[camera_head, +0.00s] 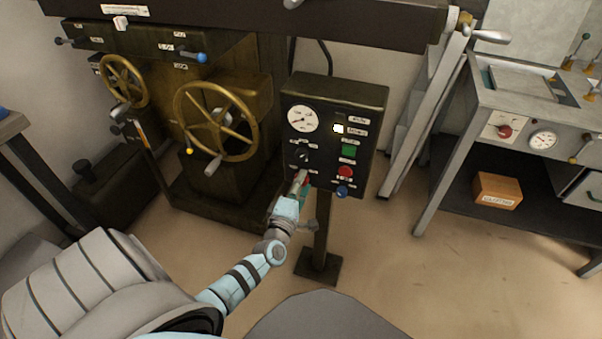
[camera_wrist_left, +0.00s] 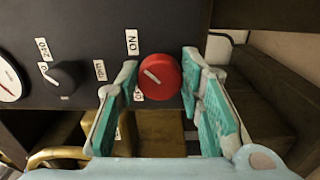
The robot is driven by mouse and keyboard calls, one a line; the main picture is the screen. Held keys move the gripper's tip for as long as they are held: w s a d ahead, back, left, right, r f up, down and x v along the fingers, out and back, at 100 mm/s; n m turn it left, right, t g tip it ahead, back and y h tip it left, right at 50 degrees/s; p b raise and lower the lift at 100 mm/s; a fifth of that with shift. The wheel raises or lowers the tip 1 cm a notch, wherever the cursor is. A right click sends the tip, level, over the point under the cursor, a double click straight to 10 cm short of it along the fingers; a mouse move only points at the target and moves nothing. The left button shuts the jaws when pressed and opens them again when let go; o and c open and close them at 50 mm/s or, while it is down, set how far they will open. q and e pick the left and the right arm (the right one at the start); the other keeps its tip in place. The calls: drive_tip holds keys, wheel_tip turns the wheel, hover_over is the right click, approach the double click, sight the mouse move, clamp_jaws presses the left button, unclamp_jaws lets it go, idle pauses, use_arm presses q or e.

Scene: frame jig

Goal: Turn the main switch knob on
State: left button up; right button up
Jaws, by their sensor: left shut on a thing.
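The main switch knob is a round red knob with a white pointer line, on a dark control panel. In the left wrist view the knob (camera_wrist_left: 159,77) sits between the green pads of my left gripper (camera_wrist_left: 160,100), which is shut on it. The pointer line slants toward the upper left. In the head view my left gripper (camera_head: 301,180) is at the lower left of the panel (camera_head: 372,110) and mostly covers the knob. My right gripper is not in view.
A brass handwheel (camera_head: 216,121) stands left, a workbench (camera_head: 470,105) right.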

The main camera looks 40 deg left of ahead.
use_arm(q)
drive_tip(key=shift+f, duration=0.1)
idle(0.3)
drive_tip(key=o, duration=1.1)
drive_tip(key=shift+o, duration=0.2)
drive_tip(key=v, duration=1.2)
